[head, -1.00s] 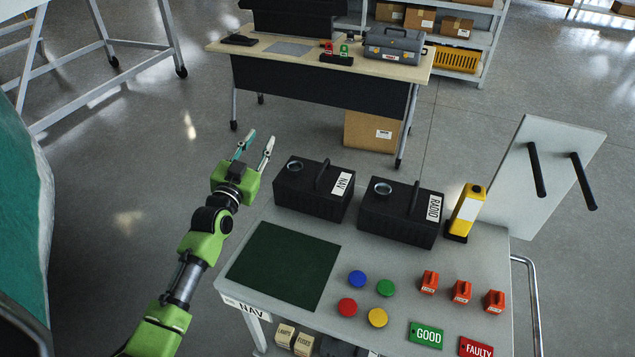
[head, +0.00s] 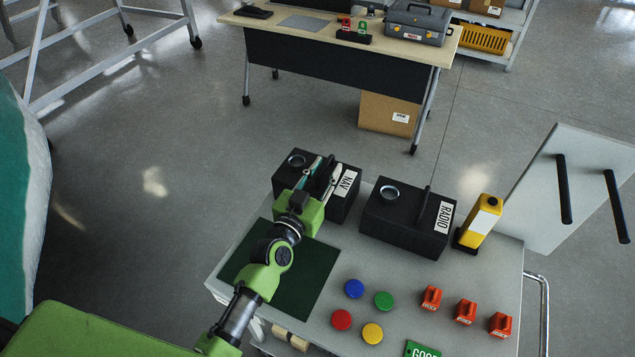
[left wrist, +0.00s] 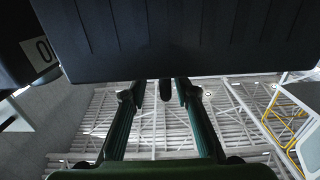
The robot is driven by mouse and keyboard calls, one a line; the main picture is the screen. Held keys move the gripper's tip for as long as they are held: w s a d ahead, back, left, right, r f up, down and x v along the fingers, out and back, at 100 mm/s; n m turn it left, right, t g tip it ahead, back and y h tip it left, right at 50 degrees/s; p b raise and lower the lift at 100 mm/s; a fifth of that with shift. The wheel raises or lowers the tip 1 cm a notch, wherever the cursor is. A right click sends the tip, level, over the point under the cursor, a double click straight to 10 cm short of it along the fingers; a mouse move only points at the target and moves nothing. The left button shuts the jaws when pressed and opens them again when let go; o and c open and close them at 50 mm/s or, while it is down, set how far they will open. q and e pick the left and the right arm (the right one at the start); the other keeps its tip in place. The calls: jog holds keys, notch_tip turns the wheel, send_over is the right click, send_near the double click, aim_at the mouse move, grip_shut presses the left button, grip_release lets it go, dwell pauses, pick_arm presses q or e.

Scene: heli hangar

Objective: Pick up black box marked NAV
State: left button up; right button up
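The black box marked NAV (head: 339,208) stands at the back left of the grey cart top, with a white label and a handle on top. My left gripper (head: 322,172) is over it, fingers open on either side of the handle. In the left wrist view the box (left wrist: 190,35) fills the upper part, and the handle end shows between the two fingertips (left wrist: 163,92), with small gaps to both. The gripper hides part of the box and handle in the head view. My right gripper is not in view.
The black RADIO box (head: 405,222) stands just right of the NAV box. A yellow device (head: 479,222) is further right. A dark green mat (head: 312,275) lies in front. Coloured discs and orange blocks occupy the cart's front right. A workbench (head: 330,68) stands behind.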

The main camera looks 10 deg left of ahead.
aim_at(330, 157)
pick_arm(q)
jog(key=shift+w+d, duration=0.1)
jog(key=shift+w, duration=0.65)
jog(key=w, duration=0.4)
jog(key=shift+w+d, duration=0.1)
jog(key=shift+w, duration=0.05)
jog(key=shift+w+d+f, duration=0.1)
jog(key=shift+w+f, duration=0.05)
jog(key=shift+w, duration=0.25)
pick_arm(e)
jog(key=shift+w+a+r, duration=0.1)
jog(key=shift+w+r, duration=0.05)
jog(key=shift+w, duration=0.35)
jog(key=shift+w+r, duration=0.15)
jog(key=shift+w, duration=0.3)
pick_arm(q)
jog(key=shift+s, duration=0.1)
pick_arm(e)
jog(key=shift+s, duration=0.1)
pick_arm(q)
grip_shut()
jog(key=shift+r, duration=0.4)
jog(key=shift+f, duration=0.1)
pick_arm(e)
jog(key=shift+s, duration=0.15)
